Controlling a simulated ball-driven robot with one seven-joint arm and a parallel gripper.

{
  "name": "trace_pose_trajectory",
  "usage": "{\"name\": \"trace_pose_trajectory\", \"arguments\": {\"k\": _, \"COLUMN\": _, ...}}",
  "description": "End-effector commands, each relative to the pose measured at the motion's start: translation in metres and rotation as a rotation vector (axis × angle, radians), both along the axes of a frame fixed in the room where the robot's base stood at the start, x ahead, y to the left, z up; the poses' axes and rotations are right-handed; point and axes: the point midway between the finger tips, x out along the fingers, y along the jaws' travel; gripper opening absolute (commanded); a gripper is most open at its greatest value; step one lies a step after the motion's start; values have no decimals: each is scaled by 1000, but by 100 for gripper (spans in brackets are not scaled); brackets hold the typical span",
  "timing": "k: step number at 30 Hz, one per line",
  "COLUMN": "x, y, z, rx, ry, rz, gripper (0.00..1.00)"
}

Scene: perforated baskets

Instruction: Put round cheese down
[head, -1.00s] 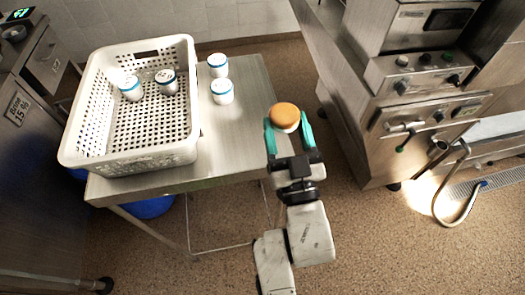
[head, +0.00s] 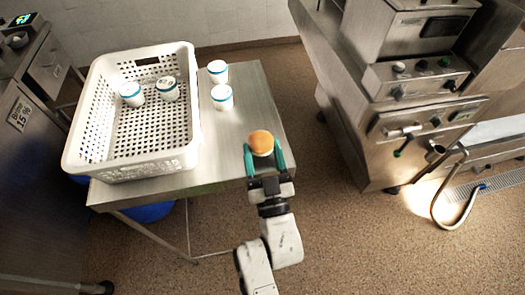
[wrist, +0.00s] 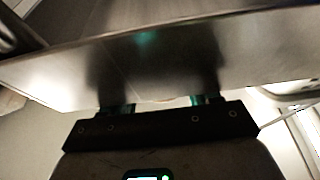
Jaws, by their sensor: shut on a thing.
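The round cheese (head: 261,142) is a small orange-topped disc in the head view. My gripper (head: 263,155) has its two green fingers on either side of it and is shut on it. The cheese is at the front right part of the steel table (head: 240,135) in the picture; I cannot tell whether it touches the top. In the wrist view the fingers (wrist: 160,106) show only in part, before a broad steel surface, and the cheese is hidden.
A white perforated basket (head: 187,105) stands on the table's left, with two white cups (head: 132,94) in it. Two more cups (head: 222,97) stand right of it. Bare tabletop lies between these cups and my gripper. A steel machine (head: 400,120) stands at right.

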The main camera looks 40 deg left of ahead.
Motion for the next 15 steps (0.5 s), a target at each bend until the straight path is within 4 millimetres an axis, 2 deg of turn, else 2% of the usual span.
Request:
{"name": "trace_pose_trajectory", "arguments": {"k": 5, "x": 0, "y": 0, "z": 1, "rx": 1, "ry": -1, "rz": 0, "gripper": 29}}
{"name": "trace_pose_trajectory", "arguments": {"k": 15, "x": 0, "y": 0, "z": -11, "rx": -2, "ry": 1, "rz": 0, "gripper": 29}}
